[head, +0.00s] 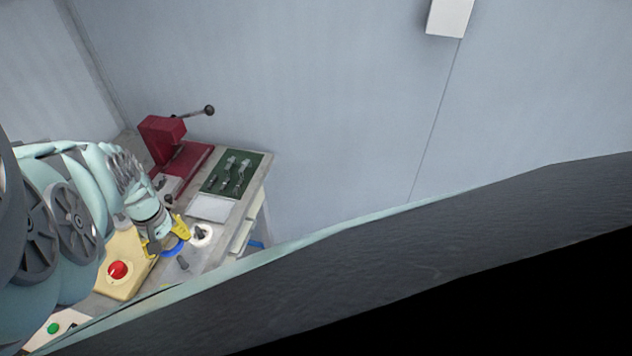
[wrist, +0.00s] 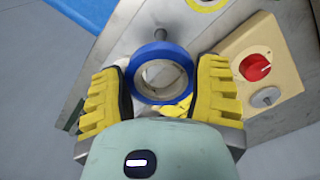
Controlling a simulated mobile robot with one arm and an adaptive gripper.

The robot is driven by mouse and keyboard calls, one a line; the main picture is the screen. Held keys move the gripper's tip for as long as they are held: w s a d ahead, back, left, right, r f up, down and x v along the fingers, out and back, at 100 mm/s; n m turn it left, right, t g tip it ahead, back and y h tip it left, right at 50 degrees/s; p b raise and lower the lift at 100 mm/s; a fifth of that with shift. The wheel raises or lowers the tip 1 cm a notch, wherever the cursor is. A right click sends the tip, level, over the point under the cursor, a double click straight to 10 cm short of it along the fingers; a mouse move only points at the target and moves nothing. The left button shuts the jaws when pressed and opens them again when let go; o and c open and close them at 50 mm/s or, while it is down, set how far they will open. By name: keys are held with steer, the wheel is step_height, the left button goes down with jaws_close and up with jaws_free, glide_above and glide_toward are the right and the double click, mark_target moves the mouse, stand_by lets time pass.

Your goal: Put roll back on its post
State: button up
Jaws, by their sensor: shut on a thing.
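The blue roll (wrist: 160,52), a ring with a pale core, is between the yellow fingers of my gripper (wrist: 160,95) in the wrist view. My gripper is shut on it at its two sides. In the head view my gripper (head: 165,240) holds the roll (head: 178,249) over the bench top. A grey metal post (wrist: 155,42) stands just beyond the roll's far rim in the wrist view, so the roll appears beside it, not around it. A post (head: 183,263) also shows in the head view, just right of and below the roll. The height gap is hard to judge.
A yellow box with a red knob (head: 117,270) stands left of the gripper. A red press (head: 172,150) with a lever and a green mat (head: 232,160) with small parts lie farther back. A white ring with a dark post (head: 200,234) is close on the right.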

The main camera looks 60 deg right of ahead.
mark_target(180, 259)
steer(key=shift+s+f, duration=0.1)
steer(key=shift+f, duration=0.05)
step_height(180, 259, down, 5)
steer(key=b, duration=0.5)
stand_by(0.5)
